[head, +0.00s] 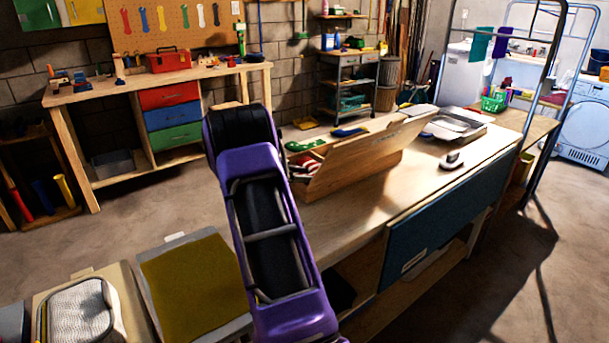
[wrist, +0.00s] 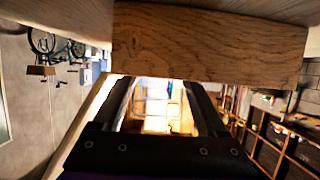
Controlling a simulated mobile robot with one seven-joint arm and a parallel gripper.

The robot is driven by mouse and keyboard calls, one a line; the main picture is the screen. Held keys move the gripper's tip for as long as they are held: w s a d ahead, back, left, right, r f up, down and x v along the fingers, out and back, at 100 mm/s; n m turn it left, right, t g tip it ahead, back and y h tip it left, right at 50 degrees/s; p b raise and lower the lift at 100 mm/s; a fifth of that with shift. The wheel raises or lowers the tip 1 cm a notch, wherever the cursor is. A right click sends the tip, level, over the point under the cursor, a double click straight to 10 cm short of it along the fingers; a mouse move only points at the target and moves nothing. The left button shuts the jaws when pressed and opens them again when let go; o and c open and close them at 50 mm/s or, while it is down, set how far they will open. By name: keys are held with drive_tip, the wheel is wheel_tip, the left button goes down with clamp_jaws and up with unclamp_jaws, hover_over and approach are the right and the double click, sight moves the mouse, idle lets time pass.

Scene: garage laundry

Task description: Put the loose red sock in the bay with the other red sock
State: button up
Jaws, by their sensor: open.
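A wooden box with a raised slanted board (head: 365,158) stands on the long workbench (head: 440,180). Small red and white items (head: 303,167) show at its left end; I cannot tell whether they are the red socks. A green item (head: 303,145) and a blue-and-yellow item (head: 350,131) lie along its back. My gripper (wrist: 163,88) is open in the wrist view, with no item visible between its two dark fingers. A wooden board (wrist: 210,42) is close across its tips; contact is unclear. In the head view my purple arm hides the gripper. No loose red sock is clearly identifiable.
A grey tray (head: 455,127) and a small grey-white object (head: 452,160) are on the bench to the right. A metal frame (head: 545,80) rises at the bench's right end. Bins, one with an olive lid (head: 195,280), stand at lower left. Bare bench top lies in front.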

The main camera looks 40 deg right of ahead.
drive_tip(key=shift+r, duration=0.35)
drive_tip(key=p+v, duration=0.1)
drive_tip(key=v, duration=1.1)
drive_tip(key=shift+r, duration=0.3)
